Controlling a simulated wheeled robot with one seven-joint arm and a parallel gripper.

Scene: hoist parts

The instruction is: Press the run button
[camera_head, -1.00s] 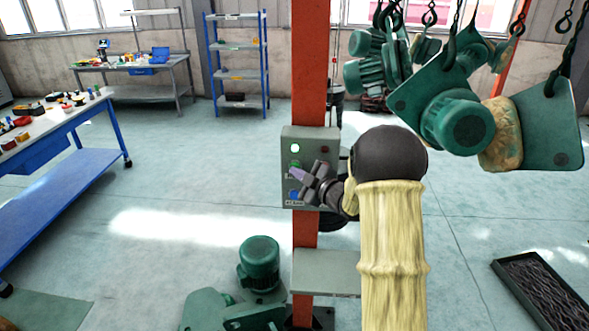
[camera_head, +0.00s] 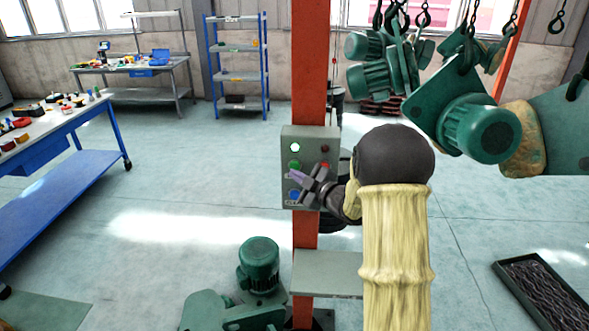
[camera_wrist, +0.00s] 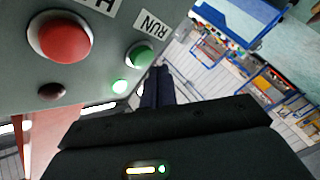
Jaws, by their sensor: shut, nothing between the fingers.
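A grey control box (camera_head: 312,136) is fixed to an orange post. The round green run button (camera_head: 294,163) is on its left side, under a lit lamp (camera_head: 294,147). In the wrist view the green button (camera_wrist: 140,55) has a RUN label (camera_wrist: 152,24) beside it, and the lamp (camera_wrist: 120,87) glows green. My gripper (camera_head: 295,177) is shut and empty, its tips just below the green button in the head view. In the wrist view the shut fingers (camera_wrist: 159,74) stand close beside the button; whether they touch it cannot be told.
A large red button (camera_wrist: 60,37) and a dark red lamp (camera_wrist: 51,91) are on the same panel. A blue button (camera_head: 294,195) is lower on the box. Green motors (camera_head: 480,128) hang from hooks at right. A grey shelf (camera_head: 328,273) juts out below the box.

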